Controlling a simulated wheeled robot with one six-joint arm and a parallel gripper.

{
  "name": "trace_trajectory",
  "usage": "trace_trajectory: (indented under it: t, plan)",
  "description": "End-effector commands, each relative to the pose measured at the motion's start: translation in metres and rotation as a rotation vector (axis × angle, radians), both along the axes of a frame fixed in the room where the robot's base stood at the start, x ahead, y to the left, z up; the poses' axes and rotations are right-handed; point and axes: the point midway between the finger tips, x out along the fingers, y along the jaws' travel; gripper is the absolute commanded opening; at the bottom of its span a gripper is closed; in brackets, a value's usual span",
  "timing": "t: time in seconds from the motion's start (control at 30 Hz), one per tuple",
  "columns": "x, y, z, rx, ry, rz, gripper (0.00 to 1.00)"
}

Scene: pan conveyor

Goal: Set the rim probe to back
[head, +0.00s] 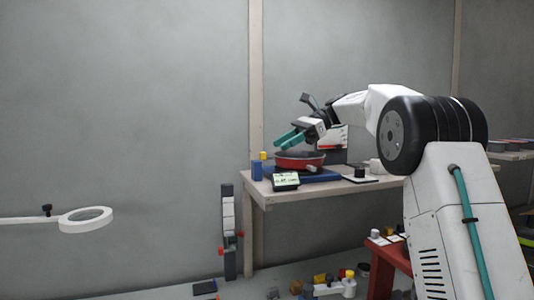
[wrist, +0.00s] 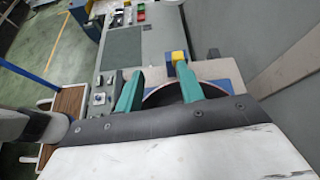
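A red pan (head: 299,165) with a dark inside sits on a blue base on the wooden table. In the wrist view, part of the dark pan (wrist: 160,95) shows behind my fingers. A small blue block (head: 257,171) with a yellow piece (head: 263,155) stands at the pan's left; a yellow piece (wrist: 178,57) also shows in the wrist view, close to one fingertip. I cannot tell for sure whether this is the rim probe. My gripper (head: 290,138) is above the pan, its teal fingers apart and nothing seen between them (wrist: 158,70).
A small display (head: 286,181) stands at the table's front edge. A red stand (head: 384,257) is below. A white ring on an arm (head: 86,219) is at the far left. The wall is close behind the table.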

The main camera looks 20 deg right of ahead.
Motion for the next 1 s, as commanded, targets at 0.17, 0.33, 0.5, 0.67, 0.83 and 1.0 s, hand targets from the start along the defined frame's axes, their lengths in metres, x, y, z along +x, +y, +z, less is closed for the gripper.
trace_trajectory:
  t: [0.17, 0.33, 0.5, 0.67, 0.83, 1.0]
  plan:
    - [0.025, -0.021, -0.002, 0.08, 0.069, -0.026, 0.38]
    - [0.029, -0.016, -0.005, 0.099, 0.088, -0.029, 0.38]
    - [0.028, 0.01, -0.015, 0.098, 0.087, -0.028, 0.38]
    - [0.028, 0.032, -0.025, 0.098, 0.086, -0.028, 0.38]
    - [0.028, 0.046, -0.03, 0.097, 0.085, -0.028, 0.38]
    - [0.029, 0.048, -0.031, 0.096, 0.084, -0.029, 0.38]
